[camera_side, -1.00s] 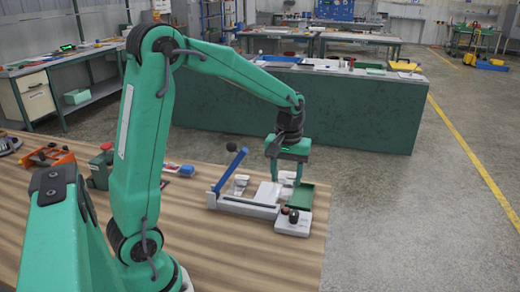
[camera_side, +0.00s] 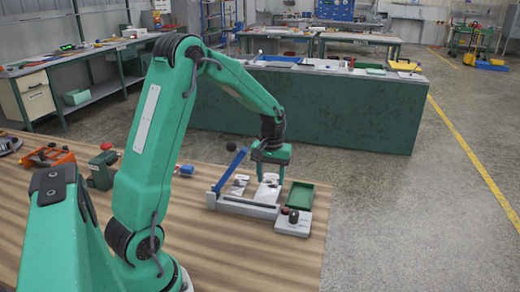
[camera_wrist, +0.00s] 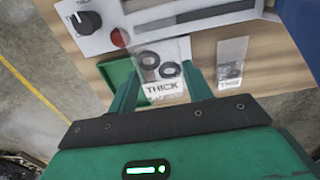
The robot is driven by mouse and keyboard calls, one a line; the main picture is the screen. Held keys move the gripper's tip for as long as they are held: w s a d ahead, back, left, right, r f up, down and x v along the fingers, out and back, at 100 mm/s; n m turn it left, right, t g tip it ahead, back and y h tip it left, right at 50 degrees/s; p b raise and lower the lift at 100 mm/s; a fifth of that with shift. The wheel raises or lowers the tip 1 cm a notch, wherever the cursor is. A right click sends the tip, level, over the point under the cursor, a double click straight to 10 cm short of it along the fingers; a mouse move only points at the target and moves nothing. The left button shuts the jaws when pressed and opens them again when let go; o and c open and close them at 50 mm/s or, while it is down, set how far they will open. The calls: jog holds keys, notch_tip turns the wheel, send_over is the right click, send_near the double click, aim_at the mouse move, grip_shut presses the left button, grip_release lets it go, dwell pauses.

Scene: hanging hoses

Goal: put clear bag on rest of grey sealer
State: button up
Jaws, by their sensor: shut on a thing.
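My gripper (camera_wrist: 162,78) is shut on a clear bag (camera_wrist: 162,65) with black rings inside and a white label reading THICK. The bag shows between the two green fingers, its far end near the sealer's edge. In the side view my gripper (camera_side: 271,181) is low, just behind the grey sealer (camera_side: 245,208), which has a raised blue lever (camera_side: 231,168). The sealer also shows at the top of the wrist view (camera_wrist: 165,22). I cannot tell whether the bag touches the sealer's rest.
A second clear bag (camera_wrist: 232,60) with small rings lies right of the held one. A green tray (camera_side: 300,194) is right of my gripper. The sealer's control box (camera_side: 293,224) carries a dark knob (camera_wrist: 88,21) and a red button (camera_wrist: 120,37). The front tabletop is clear.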

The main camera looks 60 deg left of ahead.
aim_at(267, 175)
jog(key=shift+w+a+f, duration=0.1)
jog(key=shift+a+f, duration=0.3)
jog(key=shift+a, duration=0.25)
jog(key=shift+a+f, duration=0.35)
jog(key=shift+a, duration=0.3)
jog(key=shift+f, duration=0.1)
jog(key=shift+f, duration=1.9)
jog(key=shift+f, duration=0.15)
jog(key=o, duration=1)
jog(key=shift+c, duration=0.2)
notch_tip(267, 175, up, 12)
jog(key=shift+r, duration=0.2)
